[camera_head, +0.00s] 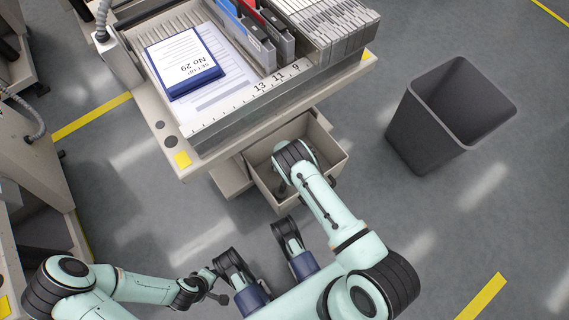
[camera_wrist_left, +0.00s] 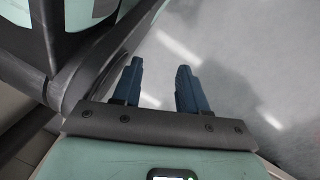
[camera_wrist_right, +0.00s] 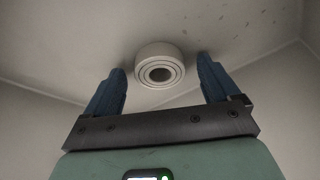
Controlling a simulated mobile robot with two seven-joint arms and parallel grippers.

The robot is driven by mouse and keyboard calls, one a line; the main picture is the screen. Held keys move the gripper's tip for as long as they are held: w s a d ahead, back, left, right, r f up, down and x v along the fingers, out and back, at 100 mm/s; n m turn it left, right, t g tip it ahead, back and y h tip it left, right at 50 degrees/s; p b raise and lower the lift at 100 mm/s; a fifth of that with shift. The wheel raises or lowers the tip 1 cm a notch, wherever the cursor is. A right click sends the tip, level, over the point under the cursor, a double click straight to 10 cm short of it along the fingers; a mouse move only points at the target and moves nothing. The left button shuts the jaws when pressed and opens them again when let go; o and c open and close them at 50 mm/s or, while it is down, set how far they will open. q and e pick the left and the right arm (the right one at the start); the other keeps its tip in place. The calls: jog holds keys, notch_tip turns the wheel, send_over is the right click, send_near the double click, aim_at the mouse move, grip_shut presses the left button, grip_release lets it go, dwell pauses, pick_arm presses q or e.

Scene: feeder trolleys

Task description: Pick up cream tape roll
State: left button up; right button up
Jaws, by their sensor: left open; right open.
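The cream tape roll (camera_wrist_right: 158,56) shows in the right wrist view as several pale concentric rings around a dark hole. It rests on the pale floor of the bin (camera_head: 337,157). My right gripper (camera_wrist_right: 161,66) is open, with one blue finger on each side of the roll and visible gaps. I cannot tell whether the fingertips reach down beside it. In the head view my right arm reaches into the bin and the roll is hidden. My left gripper (camera_wrist_left: 160,72) is open and empty over grey floor.
The bin hangs below a trolley (camera_head: 222,134) that carries a blue-edged card (camera_head: 186,64) and feeders (camera_head: 330,28). A dark waste bin (camera_head: 423,128) stands to the right. The bin walls (camera_wrist_right: 268,73) rise close around my right gripper.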

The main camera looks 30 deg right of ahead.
jog(key=c, duration=1.1)
jog(key=shift+c, duration=0.2)
jog(key=shift+r, duration=0.1)
